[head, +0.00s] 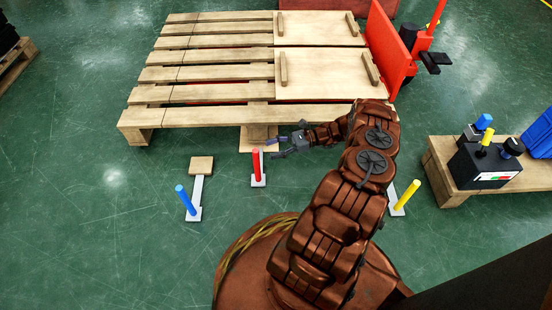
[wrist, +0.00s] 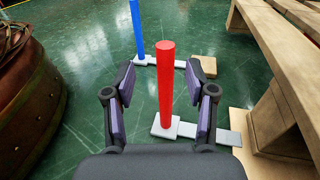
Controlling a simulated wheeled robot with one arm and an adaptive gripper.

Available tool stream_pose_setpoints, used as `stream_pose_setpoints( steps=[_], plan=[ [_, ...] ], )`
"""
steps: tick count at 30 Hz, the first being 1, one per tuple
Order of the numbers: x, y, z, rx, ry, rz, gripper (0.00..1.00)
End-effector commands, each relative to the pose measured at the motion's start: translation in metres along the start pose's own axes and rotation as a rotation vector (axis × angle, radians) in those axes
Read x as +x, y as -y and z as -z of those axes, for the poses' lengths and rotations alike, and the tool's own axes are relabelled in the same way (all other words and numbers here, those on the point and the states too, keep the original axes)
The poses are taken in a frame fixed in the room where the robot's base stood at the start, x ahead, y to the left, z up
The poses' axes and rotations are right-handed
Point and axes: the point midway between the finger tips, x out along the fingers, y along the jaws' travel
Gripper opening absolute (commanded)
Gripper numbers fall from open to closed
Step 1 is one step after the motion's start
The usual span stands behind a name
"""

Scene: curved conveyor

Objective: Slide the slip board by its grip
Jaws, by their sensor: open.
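A red upright grip (head: 256,165) stands on a small white plate, in front of the pallet. A wooden board (head: 256,142) lies behind it, partly under the pallet's near edge. My gripper (head: 272,149) is open beside the red grip. In the wrist view the red grip (wrist: 166,85) stands upright between the spread fingers of my gripper (wrist: 161,88), with clear gaps on both sides. Its white plate (wrist: 190,130) runs right to the wooden board (wrist: 245,150). A blue grip (head: 185,199) with its own small wooden board (head: 201,165) stands to the left.
A slatted pallet (head: 200,92) carries two wooden panels (head: 320,75). A red upright plate (head: 390,45) stands at its right end. A yellow grip (head: 406,196) is right of my arm. A low bench (head: 450,185) with a control box (head: 485,165) stands far right.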

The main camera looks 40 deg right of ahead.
Motion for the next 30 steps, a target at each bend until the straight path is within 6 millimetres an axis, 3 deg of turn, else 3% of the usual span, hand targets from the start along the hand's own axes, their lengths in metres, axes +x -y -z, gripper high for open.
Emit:
stream_pose_setpoints(
  steps=[1,6,20,30],
  plan=[
    [-0.002,0.001,0.014,0.003,0.018,0.020,0.56],
    [-0.006,0.003,0.026,0.006,0.052,0.055,0.56],
    [-0.006,0.003,0.026,0.008,0.058,0.060,0.56],
    [0.020,0.004,0.026,0.010,0.055,0.059,0.56]
  ],
)
